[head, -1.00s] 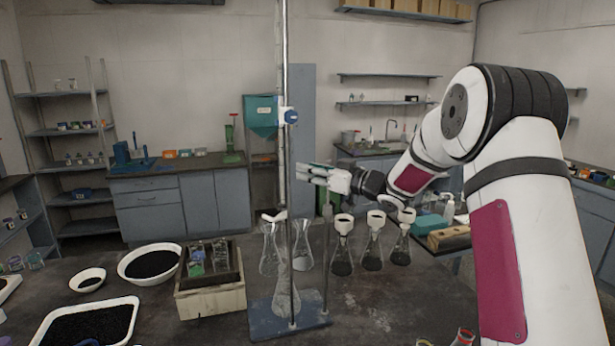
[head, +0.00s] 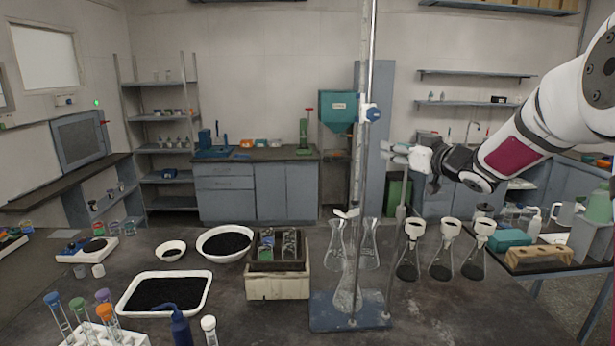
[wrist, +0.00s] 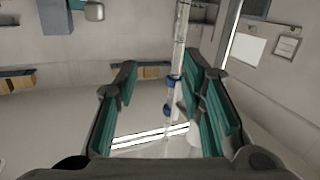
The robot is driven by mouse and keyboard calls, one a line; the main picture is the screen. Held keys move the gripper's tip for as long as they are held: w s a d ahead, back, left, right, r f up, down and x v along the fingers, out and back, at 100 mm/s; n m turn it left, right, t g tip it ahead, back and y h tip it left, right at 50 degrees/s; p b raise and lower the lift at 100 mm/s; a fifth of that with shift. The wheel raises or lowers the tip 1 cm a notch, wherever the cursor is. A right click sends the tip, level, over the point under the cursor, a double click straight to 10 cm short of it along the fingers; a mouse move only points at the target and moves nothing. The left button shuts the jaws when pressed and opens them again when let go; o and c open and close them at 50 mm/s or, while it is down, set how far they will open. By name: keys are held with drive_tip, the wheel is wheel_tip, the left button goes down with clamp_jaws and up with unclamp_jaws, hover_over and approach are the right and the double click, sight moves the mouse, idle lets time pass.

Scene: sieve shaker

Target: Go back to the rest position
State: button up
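My gripper (head: 386,150) is in the right half of the head view, at the end of my white arm. It hangs in the air just right of the tall glass burette (head: 357,150) with its blue stopcock (head: 372,113). In the wrist view my gripper (wrist: 163,85) has its two teal-padded fingers spread wide and no object held in them. The burette (wrist: 181,40) shows between and beyond the fingers, partly behind the right one. I cannot tell the exact distance.
The blue stand base (head: 330,318) holds an Erlenmeyer flask under the burette. Flasks with funnels, including a dark-filled one (head: 408,268), stand to its right. A wooden box (head: 277,288), trays of black grains and a tube rack (head: 130,338) lie left. The front right tabletop is bare.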

drive_tip(key=s+r+m+g+h+b, duration=0.1)
drive_tip(key=s+m+g+h+b, duration=0.3)
drive_tip(key=s+h, duration=0.8)
drive_tip(key=s+a+f+g+y, duration=0.2)
drive_tip(key=s+f, duration=0.2)
drive_tip(key=s, duration=0.5)
drive_tip(key=s+a+f+g+y, duration=0.1)
drive_tip(key=s+f, duration=0.4)
drive_tip(key=s, duration=0.5)
drive_tip(key=s+a+f+m+g+y+b, duration=0.1)
drive_tip(key=s+a+f+g+y, duration=0.1)
drive_tip(key=s, duration=0.8)
wheel_tip(320, 180, down, 3)
drive_tip(key=shift+a+r+g+y, duration=0.2)
drive_tip(key=shift+a+g+y, duration=0.1)
drive_tip(key=shift+a+g, duration=0.45)
